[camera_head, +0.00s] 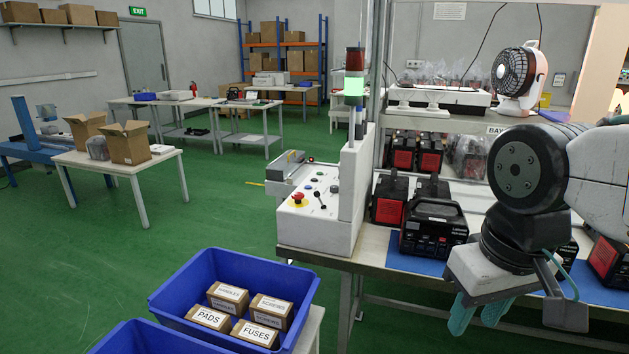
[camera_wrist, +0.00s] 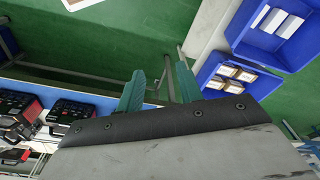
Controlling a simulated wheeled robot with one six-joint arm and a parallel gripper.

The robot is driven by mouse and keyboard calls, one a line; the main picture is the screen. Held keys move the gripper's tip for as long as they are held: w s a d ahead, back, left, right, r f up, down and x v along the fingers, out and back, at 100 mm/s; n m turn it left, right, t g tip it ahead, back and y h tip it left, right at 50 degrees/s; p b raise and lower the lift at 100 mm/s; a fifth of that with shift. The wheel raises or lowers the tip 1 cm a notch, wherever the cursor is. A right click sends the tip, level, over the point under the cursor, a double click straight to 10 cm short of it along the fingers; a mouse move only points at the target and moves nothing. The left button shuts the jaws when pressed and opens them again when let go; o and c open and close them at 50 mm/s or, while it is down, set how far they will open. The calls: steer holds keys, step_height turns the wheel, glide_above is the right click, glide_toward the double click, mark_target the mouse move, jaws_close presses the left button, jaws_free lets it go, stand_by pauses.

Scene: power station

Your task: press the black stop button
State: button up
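The white control box (camera_head: 306,227) stands at the left end of the workbench in the head view. My gripper (camera_head: 478,316) hangs low at the right, in front of the bench and well apart from the box. Its two teal fingers point down, and they also show in the wrist view (camera_wrist: 160,82) with an empty gap between them. The control panel is not visible in the wrist view.
A signal tower (camera_head: 354,88) with its green section lit rises behind the panel. Black and red power units (camera_head: 433,229) stand on the bench (camera_head: 375,246). A blue bin (camera_head: 170,302) of labelled boxes sits below the panel.

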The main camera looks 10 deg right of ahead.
jaws_close()
stand_by(1.5)
